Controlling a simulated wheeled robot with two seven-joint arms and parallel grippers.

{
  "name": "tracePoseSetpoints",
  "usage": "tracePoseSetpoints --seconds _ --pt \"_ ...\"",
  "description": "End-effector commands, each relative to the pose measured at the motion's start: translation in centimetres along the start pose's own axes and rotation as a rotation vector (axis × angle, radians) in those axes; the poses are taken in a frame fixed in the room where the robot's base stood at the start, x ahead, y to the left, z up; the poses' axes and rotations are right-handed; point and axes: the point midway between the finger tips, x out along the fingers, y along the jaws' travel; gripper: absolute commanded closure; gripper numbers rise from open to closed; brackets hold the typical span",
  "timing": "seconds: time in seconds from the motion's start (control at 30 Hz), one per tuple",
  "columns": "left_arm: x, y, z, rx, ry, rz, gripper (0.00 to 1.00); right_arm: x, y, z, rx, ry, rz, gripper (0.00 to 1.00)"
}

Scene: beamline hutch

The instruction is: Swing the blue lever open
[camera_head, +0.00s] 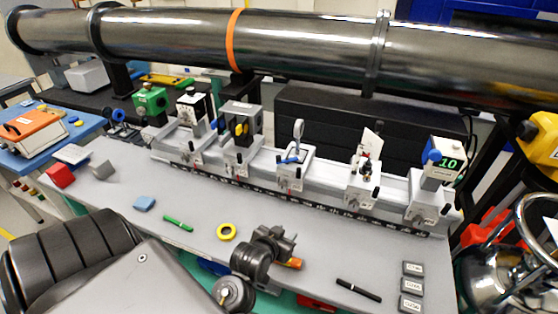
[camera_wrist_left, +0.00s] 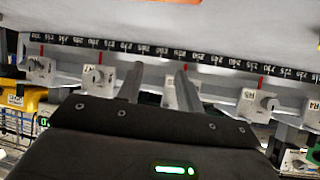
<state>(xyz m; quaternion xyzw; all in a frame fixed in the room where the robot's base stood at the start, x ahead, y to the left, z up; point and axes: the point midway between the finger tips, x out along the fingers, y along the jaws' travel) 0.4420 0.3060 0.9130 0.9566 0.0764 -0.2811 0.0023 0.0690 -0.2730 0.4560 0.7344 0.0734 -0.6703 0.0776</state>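A small blue lever (camera_head: 290,160) sits on the middle carriage of the rail, at the foot of a post with a round optic, in the head view. I cannot make out how far it is turned. My left gripper (camera_head: 280,239) is a dark shape in front of the rail, apart from the lever; its fingers are hard to make out there. In the left wrist view my left gripper (camera_wrist_left: 160,70) has two fingers standing apart with nothing held between them, facing the rail's carriages. The lever cannot be made out in that view. My right gripper is not seen.
The rail (camera_head: 330,200) bears several carriages with optics, and a readout box (camera_head: 443,162) at its right end. A large pipe (camera_head: 300,45) runs behind.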

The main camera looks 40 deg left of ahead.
Motion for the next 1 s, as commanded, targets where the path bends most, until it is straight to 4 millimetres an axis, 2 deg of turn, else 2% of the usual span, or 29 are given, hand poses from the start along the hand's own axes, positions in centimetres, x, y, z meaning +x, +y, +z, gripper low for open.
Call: tracePoseSetpoints --seconds 0.03,0.13,0.2,0.3,0.43,0.67,0.77,1.0 --pt "0.9 -0.9 -2.3 -0.028 0.083 -0.042 0.64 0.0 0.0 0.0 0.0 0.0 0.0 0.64" --pt "2.1 -3.5 -6.8 -0.084 0.263 -0.155 0.64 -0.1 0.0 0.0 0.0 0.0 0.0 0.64" --pt "2.4 -5.4 -9.4 -0.115 0.372 -0.241 0.64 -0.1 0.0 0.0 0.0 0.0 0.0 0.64" --pt "2.2 -7.4 -11.7 -0.143 0.477 -0.337 0.64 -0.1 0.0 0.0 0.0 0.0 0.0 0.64" --pt "1.9 -8.7 -12.9 -0.157 0.541 -0.405 0.64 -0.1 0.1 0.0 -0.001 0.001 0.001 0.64" --pt "2.1 -9.1 -13.4 -0.16 0.553 -0.42 0.64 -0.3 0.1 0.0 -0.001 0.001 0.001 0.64" --pt "2.9 -9.5 -14.0 -0.16 0.552 -0.418 0.64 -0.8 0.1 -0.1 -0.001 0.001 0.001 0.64" --pt "6.3 -11.5 -16.3 -0.16 0.552 -0.418 0.64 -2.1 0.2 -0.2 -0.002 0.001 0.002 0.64"
